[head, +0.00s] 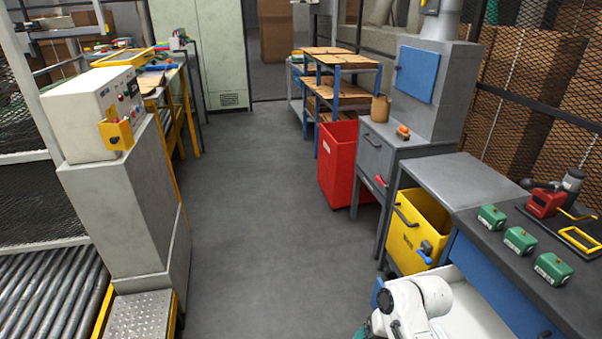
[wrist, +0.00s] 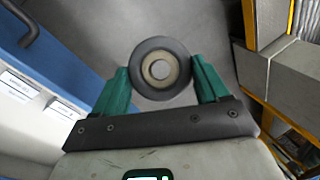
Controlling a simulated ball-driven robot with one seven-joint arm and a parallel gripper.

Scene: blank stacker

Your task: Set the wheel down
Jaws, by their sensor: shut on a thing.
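The wheel (wrist: 160,69) is a dark ring with a tan hub and a pale centre, seen face-on in the wrist view. My gripper (wrist: 161,82) has green fingers, one on each side of the wheel, and is shut on it. Grey floor shows behind the wheel. In the head view my white arm is at the bottom, by the front of the workbench. My fingers and the wheel are not clearly visible there; only a bit of green shows at the bottom edge.
The dark workbench (head: 475,228) at right bears several green boxes (head: 520,240) and a red tool (head: 547,203). A yellow bin (head: 418,225) and a red bin (head: 338,160) stand along the right side. A grey pedestal (head: 130,200) stands at left. The middle floor (head: 260,200) is clear.

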